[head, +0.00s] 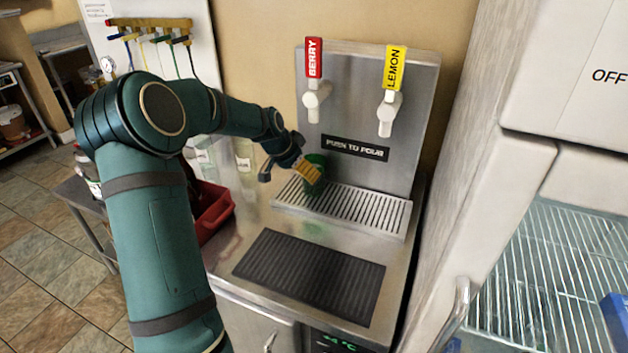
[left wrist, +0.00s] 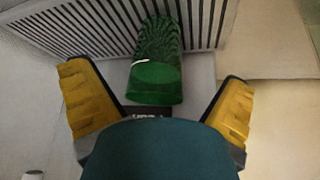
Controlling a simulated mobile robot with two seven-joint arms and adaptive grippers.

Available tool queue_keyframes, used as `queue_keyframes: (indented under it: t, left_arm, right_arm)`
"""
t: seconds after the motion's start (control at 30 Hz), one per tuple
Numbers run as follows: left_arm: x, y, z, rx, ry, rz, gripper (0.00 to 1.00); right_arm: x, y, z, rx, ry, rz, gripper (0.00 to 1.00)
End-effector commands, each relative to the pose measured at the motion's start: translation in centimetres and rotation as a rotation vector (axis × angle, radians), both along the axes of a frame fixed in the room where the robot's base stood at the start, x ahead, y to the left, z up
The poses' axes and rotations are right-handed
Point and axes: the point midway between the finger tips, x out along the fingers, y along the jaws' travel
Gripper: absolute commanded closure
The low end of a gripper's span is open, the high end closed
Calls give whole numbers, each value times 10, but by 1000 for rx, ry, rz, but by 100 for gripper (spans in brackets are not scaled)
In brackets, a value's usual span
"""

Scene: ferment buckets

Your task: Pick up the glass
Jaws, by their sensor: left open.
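The green ribbed glass (head: 314,184) stands on the slotted drip tray (head: 384,215) under the berry tap, partly hidden by my left gripper (head: 305,172). In the left wrist view the glass (left wrist: 157,62) lies between the two yellow fingers of my left gripper (left wrist: 158,90). The fingers are spread wide, with a gap on both sides of the glass. The berry tap (head: 314,98) has a red handle and the lemon tap (head: 389,110) a yellow one. My right gripper is in neither view.
A black ribbed mat (head: 310,275) lies on the steel counter in front of the drip tray. A red bin (head: 212,212) stands at the left. A white cabinet with wire shelves (head: 545,270) fills the right side. The steel tap panel (head: 352,175) rises behind the glass.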

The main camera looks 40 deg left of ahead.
Motion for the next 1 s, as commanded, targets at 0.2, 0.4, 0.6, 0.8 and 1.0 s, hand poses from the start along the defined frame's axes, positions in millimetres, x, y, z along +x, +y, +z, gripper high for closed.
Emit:
queue_keyframes:
  t: [0.2,0.4,0.6,0.8,1.0]
  left_arm:
    - [25,-3,-1,-1,0,-3,0]
    - [51,-5,-3,-1,1,0,0]
    - [54,-4,-11,0,0,1,0]
    - [54,-5,-10,0,0,1,18]
    - [54,-5,-10,1,0,0,70]
  right_arm:
    - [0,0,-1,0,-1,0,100]
    - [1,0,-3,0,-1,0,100]
    - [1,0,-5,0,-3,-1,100]
    - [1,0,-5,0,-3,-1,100]
    - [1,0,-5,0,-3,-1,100]
